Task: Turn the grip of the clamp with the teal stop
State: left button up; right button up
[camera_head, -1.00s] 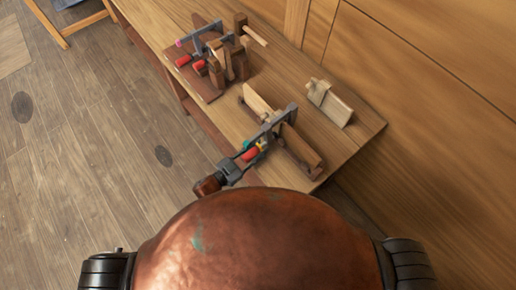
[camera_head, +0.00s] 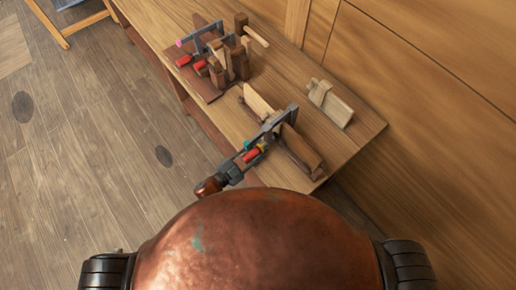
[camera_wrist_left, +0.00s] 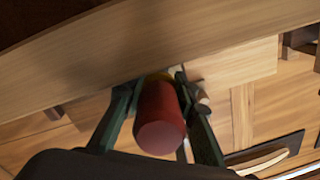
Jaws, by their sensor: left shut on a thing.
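The clamp (camera_head: 272,124) has a grey bar, a red grip (camera_head: 252,155), a small teal stop (camera_head: 246,145) and a yellow part near the grip. It sits across the wooden boards (camera_head: 301,148) at the bench's near end. My left gripper (camera_head: 246,160) comes in from the lower left and is shut on the red grip. In the left wrist view the grip (camera_wrist_left: 160,118) points end-on at the camera, with a finger of my left gripper (camera_wrist_left: 160,125) on each side. The clamp's bar is mostly hidden there. My right gripper is not in view.
A wooden rack (camera_head: 228,65) stands farther along the bench (camera_head: 345,145), with red-gripped clamps, one with a pink stop, and a mallet (camera_head: 250,32). A pale wooden piece (camera_head: 330,103) lies to the right of the clamp. A panelled wall stands behind.

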aim_at(258, 137)
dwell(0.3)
pick_arm(q)
jog(key=o, duration=1.2)
notch_tip(258, 137, up, 10)
